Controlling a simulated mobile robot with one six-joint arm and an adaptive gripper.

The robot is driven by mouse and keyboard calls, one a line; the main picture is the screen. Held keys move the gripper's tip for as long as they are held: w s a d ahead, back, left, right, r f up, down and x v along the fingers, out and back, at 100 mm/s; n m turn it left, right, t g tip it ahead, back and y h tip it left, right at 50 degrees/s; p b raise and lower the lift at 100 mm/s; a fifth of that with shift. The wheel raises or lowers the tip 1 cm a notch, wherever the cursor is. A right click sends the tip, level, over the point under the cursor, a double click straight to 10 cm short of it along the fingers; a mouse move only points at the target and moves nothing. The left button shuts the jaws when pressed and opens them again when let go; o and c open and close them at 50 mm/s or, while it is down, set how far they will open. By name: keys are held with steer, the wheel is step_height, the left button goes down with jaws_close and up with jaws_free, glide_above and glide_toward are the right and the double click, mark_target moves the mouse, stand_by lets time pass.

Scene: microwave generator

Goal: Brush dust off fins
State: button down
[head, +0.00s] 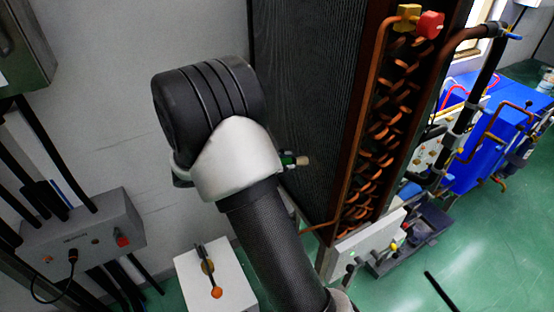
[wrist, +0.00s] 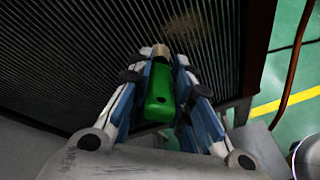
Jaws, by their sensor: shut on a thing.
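The dark finned coil panel (head: 305,75) stands upright behind my arm in the head view. Its fine parallel fins (wrist: 60,65) fill the upper part of the wrist view. A tan dusty patch (wrist: 185,28) lies on the fins near the top centre. My gripper (wrist: 162,62) is shut on a brush with a green handle (wrist: 159,93). The brush's pale tan tip (wrist: 161,50) points towards the fins, just below the patch in the picture; I cannot tell whether it touches. In the head view the brush tip (head: 302,161) shows right of my wrist, which hides most of the gripper.
Copper tube bends (head: 385,130) line the coil's right side, with a red valve (head: 430,24) on top. A white box with an orange-knobbed lever (head: 217,292) stands below left. A grey control box (head: 82,240) is on the left. Green floor is open at lower right.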

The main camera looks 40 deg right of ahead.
steer(key=shift+s+a+r, duration=0.85)
steer(key=shift+s+a, duration=0.2)
steer(key=shift+s, duration=3.55)
steer(key=shift+w+d+f+p, duration=0.1)
steer(key=shift+w+d+p, duration=0.25)
steer(key=shift+w, duration=1.4)
steer(key=shift+w+d+r+p, duration=0.1)
steer(key=shift+w+d, duration=0.4)
steer(key=shift+w, duration=1.25)
steer(key=shift+w+d+f+p, duration=0.1)
steer(key=shift+w+d+p, duration=0.25)
steer(key=shift+w, duration=1.4)
steer(key=shift+w+d, duration=0.1)
steer(key=shift+r+p, duration=0.5)
steer(key=shift+r, duration=0.3)
steer(key=shift+s+a+r, duration=0.75)
steer(key=shift+s+a, duration=0.55)
steer(key=shift+s, duration=4.1)
steer(key=w+d+p, duration=0.1)
steer(key=w+d, duration=0.1)
steer(key=w, duration=0.8)
steer(key=shift+w+d, duration=0.25)
steer(key=shift+w, duration=0.15)
